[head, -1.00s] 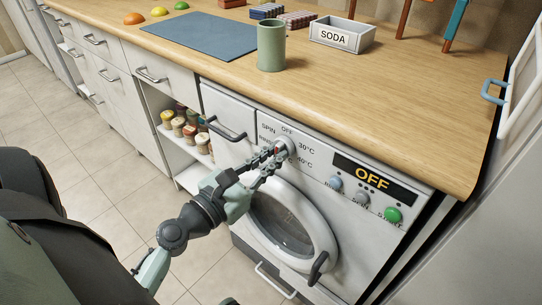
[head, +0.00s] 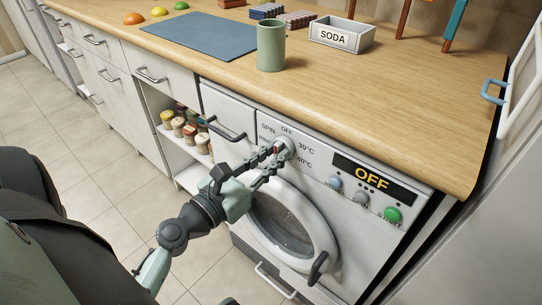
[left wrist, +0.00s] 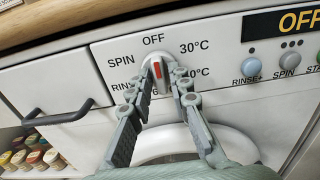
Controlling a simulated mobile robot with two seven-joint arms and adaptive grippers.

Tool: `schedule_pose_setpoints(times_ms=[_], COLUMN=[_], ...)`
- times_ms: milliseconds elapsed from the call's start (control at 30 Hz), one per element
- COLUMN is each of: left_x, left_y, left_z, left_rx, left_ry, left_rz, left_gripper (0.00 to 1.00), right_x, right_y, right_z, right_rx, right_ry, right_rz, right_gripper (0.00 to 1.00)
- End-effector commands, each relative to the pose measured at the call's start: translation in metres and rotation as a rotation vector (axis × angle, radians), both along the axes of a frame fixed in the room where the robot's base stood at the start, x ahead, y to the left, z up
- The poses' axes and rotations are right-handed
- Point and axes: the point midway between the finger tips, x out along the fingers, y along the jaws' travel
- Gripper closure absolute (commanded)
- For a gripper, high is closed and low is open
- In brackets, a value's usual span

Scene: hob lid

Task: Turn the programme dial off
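The programme dial (head: 284,146) is a round white knob with a red mark on the washing machine's front panel. In the left wrist view the dial (left wrist: 157,76) has its red mark pointing up, towards the printed OFF. SPIN, RINSE, 30°C and 40°C are printed around it, some partly hidden. My left gripper (head: 277,158) is at the dial, its fingertips one on each side of the knob. In the left wrist view the fingers (left wrist: 160,84) stand apart and look open around it; contact is hard to tell. The display (head: 372,178) reads OFF. My right gripper is not seen.
Below the panel is the round door (head: 328,235). Rinse, spin and green start buttons (head: 393,215) sit right of the dial. A dark drawer handle (head: 226,131) is left of it. A green cup (head: 271,46) and a SODA box (head: 341,36) stand on the worktop above.

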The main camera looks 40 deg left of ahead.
Motion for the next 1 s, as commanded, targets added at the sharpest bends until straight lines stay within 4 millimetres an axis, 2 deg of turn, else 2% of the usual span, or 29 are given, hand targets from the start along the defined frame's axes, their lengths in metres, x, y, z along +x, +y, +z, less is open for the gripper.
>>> schedule_pose_setpoints(times_ms=[67,367,533,767,1000], left_x=[0.0,-0.0002,-0.0003,-0.0004,-0.0004], left_y=[0.0001,0.0003,0.0,-0.0001,-0.0001], left_z=[-0.0002,-0.0009,-0.0012,-0.0014,-0.0012], left_rx=[0.001,0.008,0.114,0.503,1.077], left_ry=[0.0,0.001,-0.006,-0.037,-0.085], left_rz=[0.0,0.001,-0.001,-0.003,-0.004], left_gripper=[0.68,0.68,0.68,0.68,0.68], right_x=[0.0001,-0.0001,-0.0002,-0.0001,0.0], right_y=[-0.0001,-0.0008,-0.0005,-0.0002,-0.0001], right_z=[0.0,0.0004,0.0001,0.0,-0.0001], right_rx=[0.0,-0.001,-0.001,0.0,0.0], right_ry=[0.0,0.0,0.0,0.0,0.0], right_rz=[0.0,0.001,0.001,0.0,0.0], right_gripper=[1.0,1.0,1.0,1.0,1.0])
